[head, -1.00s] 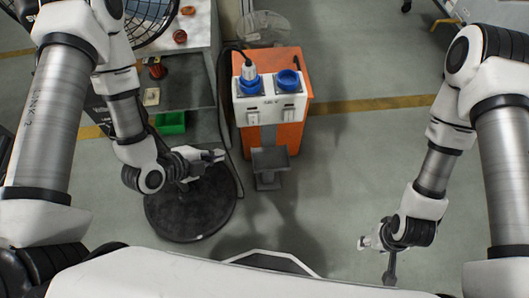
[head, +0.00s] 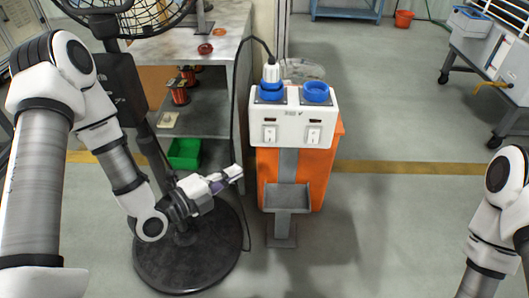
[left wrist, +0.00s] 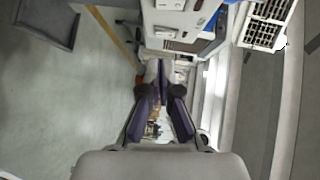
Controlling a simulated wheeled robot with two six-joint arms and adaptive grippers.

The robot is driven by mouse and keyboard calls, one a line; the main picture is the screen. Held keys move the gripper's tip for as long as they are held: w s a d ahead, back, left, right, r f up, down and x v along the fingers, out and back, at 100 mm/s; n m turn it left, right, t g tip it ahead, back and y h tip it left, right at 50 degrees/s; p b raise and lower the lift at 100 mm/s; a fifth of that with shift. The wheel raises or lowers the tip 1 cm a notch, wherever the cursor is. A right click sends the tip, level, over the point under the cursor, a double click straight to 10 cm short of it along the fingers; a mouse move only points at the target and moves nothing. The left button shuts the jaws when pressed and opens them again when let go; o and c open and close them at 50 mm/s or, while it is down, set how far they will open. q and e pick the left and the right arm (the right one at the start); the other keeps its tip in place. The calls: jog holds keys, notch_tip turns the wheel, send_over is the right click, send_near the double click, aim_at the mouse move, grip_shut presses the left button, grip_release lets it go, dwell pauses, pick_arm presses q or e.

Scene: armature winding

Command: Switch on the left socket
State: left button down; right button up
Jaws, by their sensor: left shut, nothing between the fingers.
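My left gripper (head: 237,172) is shut and empty, lower left of the box and apart from the left switch. In the left wrist view its fingers (left wrist: 162,72) point up toward the box (left wrist: 178,18). My right gripper is out of view.
The orange stand (head: 330,165) has a grey pedestal tray (head: 286,197) in front. A black cable hangs left of the box. A workbench (head: 225,50) with a green bin (head: 185,153) and a fan on a round black base (head: 190,265) are at left.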

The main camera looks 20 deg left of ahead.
pick_arm(q)
jog(key=b, duration=0.3)
send_near(273, 141)
jog(key=w+d, duration=0.1)
jog(key=d, duration=0.3)
jog(key=shift+w+a+f, duration=0.1)
jog(key=shift+w+a, duration=0.05)
jog(key=shift+w, duration=1)
jog(key=shift+w+a+f, duration=0.1)
jog(key=shift+w+a, duration=0.1)
jog(key=shift+w, duration=0.9)
jog(key=shift+f, duration=0.1)
jog(key=shift+w+f+b, duration=0.1)
jog(key=shift+f+b, duration=0.1)
jog(key=shift+b, duration=0.4)
jog(key=shift+w+r, duration=0.1)
jog(key=shift+r, duration=0.1)
jog(key=shift+f, duration=0.1)
